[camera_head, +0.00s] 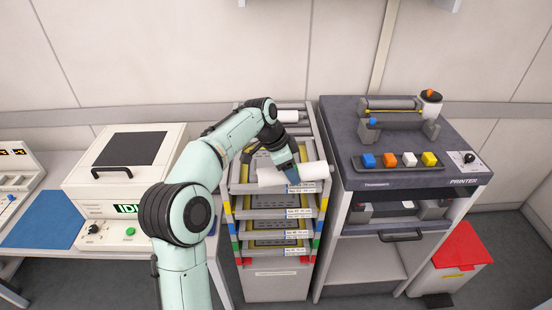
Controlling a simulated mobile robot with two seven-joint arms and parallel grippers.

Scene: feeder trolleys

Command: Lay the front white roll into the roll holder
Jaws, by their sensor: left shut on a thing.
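My left arm reaches in from below, and my left gripper (291,174) is shut on a white roll (314,171) over the front of the feeder trolley. The roll lies roughly level, crosswise, and sticks out on both sides of the fingers; its middle is hidden by them. Whether it still touches the trolley top is unclear. A second white roll (289,116) lies at the back of the trolley. On the printer (460,140) at the right stands what looks like the roll holder, two grey brackets (431,130) with a grey bar (390,103) behind. My right gripper is not in view.
The trolley (276,283) holds several stacked trays with labels. The printer top carries a strip of coloured buttons (400,161) and a white cylinder with an orange knob (430,102). A white machine (125,170) stands left, and a red-lidded bin (462,248) right.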

